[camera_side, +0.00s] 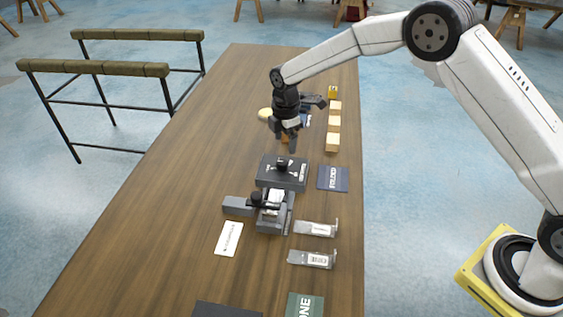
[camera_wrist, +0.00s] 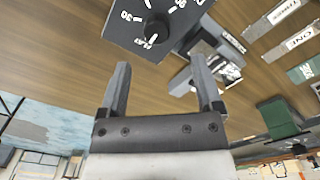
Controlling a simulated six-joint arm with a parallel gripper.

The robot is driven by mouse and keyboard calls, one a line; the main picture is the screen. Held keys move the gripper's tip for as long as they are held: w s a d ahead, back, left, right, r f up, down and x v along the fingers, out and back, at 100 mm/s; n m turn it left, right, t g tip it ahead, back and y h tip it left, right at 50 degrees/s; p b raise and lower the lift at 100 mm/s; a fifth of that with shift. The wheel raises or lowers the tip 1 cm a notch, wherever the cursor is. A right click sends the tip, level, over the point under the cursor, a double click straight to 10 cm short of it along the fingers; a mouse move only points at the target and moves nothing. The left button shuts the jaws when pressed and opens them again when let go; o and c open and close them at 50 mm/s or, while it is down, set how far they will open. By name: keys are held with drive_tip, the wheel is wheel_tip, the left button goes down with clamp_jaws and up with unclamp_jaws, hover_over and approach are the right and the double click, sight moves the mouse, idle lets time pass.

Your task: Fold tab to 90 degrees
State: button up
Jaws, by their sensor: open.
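My gripper (camera_side: 287,143) hangs above the table behind the black dial box, its fingers apart and empty. In the wrist view its two fingers (camera_wrist: 159,75) stand wide apart with nothing between them. A grey bending fixture (camera_side: 268,220) with a side arm and a dark knob stands in front of the dial box. It also shows in the wrist view (camera_wrist: 185,82), partly behind one finger. A pale metal piece (camera_side: 276,197) shows in the fixture; its bend angle is too small to tell. Two metal tabs (camera_side: 316,229) (camera_side: 312,259) with labels lie to the right, each with an upturned end.
The black dial box (camera_side: 270,181) has a round knob (camera_wrist: 157,27) and angle marks. A dark blue mat (camera_side: 333,178) lies right of it. A white card (camera_side: 229,238) lies front left. Wooden blocks (camera_side: 333,125) stand behind. A green mat (camera_side: 305,305) is at the front. The table's left side is clear.

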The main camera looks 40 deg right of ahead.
sight(282, 161)
drive_tip(key=shift+w+a+f+n, duration=0.2)
drive_tip(key=shift+w+f+n, duration=0.05)
drive_tip(key=shift+w+n, duration=0.05)
drive_tip(key=shift+f, duration=0.1)
drive_tip(key=shift+f, duration=3.8)
clamp_jaws()
